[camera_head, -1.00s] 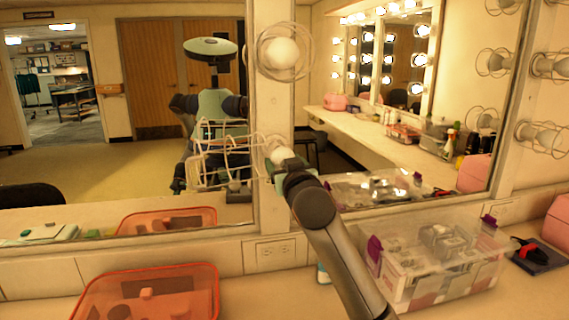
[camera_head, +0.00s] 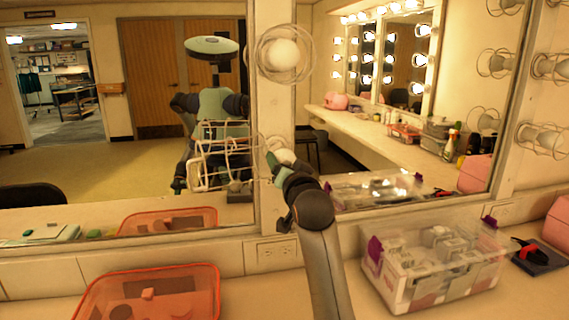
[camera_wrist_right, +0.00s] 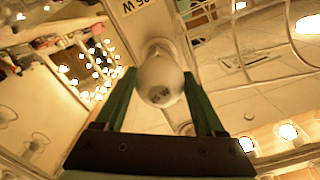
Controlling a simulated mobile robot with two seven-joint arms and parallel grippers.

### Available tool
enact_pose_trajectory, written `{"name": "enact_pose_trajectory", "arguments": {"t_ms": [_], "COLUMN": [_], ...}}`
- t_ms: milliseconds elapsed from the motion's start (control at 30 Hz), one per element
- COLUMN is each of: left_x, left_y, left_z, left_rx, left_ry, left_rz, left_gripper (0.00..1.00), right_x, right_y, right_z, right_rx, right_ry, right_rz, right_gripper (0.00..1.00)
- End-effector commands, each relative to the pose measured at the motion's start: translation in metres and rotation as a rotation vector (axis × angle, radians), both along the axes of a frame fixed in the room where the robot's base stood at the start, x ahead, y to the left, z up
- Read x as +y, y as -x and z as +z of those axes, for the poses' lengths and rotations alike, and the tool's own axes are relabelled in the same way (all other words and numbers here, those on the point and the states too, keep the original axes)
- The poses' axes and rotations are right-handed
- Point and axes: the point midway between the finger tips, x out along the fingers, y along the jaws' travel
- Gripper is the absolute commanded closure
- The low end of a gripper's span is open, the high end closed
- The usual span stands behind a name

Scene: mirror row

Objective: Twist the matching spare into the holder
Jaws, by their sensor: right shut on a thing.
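My right gripper (camera_head: 274,168) is up at the post between the two mirrors, shut on a white round bulb (camera_head: 285,156). In the right wrist view the bulb (camera_wrist_right: 160,82) sits between the two green fingers. Its far end meets a pale collar of the holder (camera_wrist_right: 157,47) on the post; I cannot tell how deep it sits. A plate by the holder carries printed marks ending in W. A wire cage (camera_head: 222,165) hangs open to the left of the holder. My left gripper is not in view.
A clear box (camera_head: 400,290) with purple latches and several packs stands on the counter at right. An orange-red tray (camera_head: 213,290) is at lower left. Above the holder is a caged bulb (camera_head: 283,54). A dark pad (camera_head: 540,258) lies at far right. Counter between tray and box is clear.

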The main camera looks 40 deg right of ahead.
Motion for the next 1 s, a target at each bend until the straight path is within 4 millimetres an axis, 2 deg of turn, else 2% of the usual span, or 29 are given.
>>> {"name": "enact_pose_trajectory", "arguments": {"t_ms": [200, 667, 933, 967, 1000], "left_x": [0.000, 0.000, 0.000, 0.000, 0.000], "left_y": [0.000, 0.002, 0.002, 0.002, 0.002], "left_z": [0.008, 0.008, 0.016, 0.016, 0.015], "left_rx": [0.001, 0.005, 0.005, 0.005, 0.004], "left_ry": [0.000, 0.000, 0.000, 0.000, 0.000], "left_rz": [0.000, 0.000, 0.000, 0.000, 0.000], "left_gripper": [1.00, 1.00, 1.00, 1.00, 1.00], "right_x": [0.001, 0.000, 0.001, 0.000, 0.000], "right_y": [0.000, 0.000, 0.000, 0.000, 0.000], "right_z": [0.002, 0.001, 0.003, 0.002, 0.002], "right_rx": [-0.100, -0.127, -0.209, -0.214, -0.212], "right_ry": [-0.181, -0.229, -0.379, -0.386, -0.380], "right_rz": [0.001, -0.001, -0.001, 0.000, -0.001], "right_gripper": [0.69, 0.69, 0.69, 0.28, 0.23]}}
